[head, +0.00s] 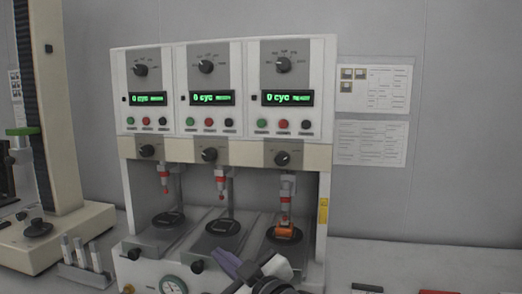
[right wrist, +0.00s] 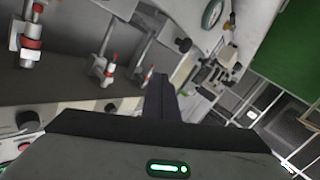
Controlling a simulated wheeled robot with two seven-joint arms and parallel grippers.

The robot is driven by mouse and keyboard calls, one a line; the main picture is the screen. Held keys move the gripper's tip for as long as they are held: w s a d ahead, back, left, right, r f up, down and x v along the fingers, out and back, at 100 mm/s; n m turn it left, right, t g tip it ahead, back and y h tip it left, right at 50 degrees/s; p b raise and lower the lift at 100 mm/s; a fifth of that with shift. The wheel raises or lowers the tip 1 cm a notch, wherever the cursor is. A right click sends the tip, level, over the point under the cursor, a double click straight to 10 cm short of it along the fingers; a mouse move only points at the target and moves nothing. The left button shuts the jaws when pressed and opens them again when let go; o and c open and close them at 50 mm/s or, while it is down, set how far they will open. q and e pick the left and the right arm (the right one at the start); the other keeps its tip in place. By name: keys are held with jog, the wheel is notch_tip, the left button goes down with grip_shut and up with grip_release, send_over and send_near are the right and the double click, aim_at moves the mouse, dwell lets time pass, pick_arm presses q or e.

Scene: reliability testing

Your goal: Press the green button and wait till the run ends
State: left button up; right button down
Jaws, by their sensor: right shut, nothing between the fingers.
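A white test machine (head: 228,60) has three stations side by side. Each has a green, a red and a black button: the left green button (head: 131,121), the middle green button (head: 190,122) and the right green button (head: 262,124). All three green-lit displays read 0 cyc; the right display (head: 287,98) is above its buttons. An orange piece (head: 285,231) sits under the right plunger (head: 288,190). My right gripper (head: 246,271) is low in front of the machine, well below the buttons; its dark fingers (right wrist: 160,95) are together and empty in the right wrist view. My left gripper is not seen.
A tall stand (head: 45,110) is at the left, beside a rack of white tubes (head: 82,258). Papers (head: 374,86) hang on the wall. The space before the buttons is clear.

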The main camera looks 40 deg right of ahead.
aim_at(261, 123)
jog(key=s+d+r+t+h, duration=0.1)
jog(key=d+r+t, duration=0.1)
jog(key=r, duration=1.1)
jog(key=s+d+r+t+h+p, duration=0.1)
jog(key=s+d+r+t, duration=0.1)
jog(key=r, duration=1.1)
jog(key=shift+s+d+p, duration=0.3)
jog(key=shift+d, duration=0.1)
jog(key=shift+w+d+b, duration=0.25)
jog(key=shift+w+d, duration=1.2)
jog(key=shift+d, duration=0.25)
jog(key=shift+w+d+b, duration=0.25)
jog(key=shift+w+d, duration=1.2)
jog(key=shift+d, duration=0.2)
